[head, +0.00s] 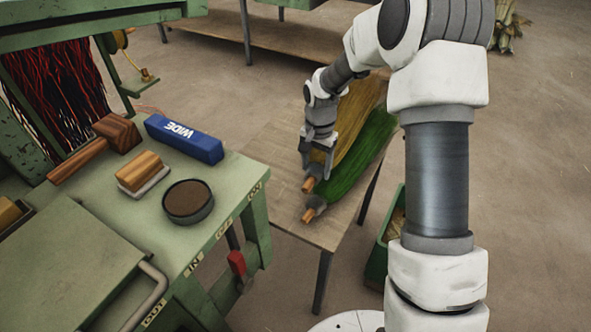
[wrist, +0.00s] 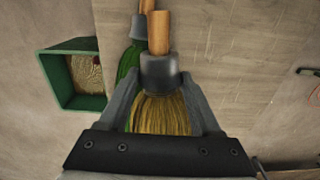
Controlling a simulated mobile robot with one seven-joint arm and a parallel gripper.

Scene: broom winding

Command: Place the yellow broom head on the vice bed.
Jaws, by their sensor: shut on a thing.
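The yellow broom head (head: 358,126) lies on a low wooden table, left of a green broom head (head: 362,163). It has straw-coloured bristles, a grey collar and a short wooden stub. My gripper (head: 318,163) is over the collar end of the yellow broom head. In the wrist view the yellow broom head (wrist: 162,113) sits between my two fingers, which are shut on it just below the grey collar. The green broom head (wrist: 128,62) is beside it, partly hidden. I cannot make out the vice bed for certain in these views.
The low table (head: 285,208) has bare surface at its near left. A green bin (head: 386,238) stands right of it. The green workbench (head: 215,185) at left carries a blue WIDE box (head: 184,138), a mallet (head: 100,146), a brush block (head: 141,171) and a round dish (head: 188,201).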

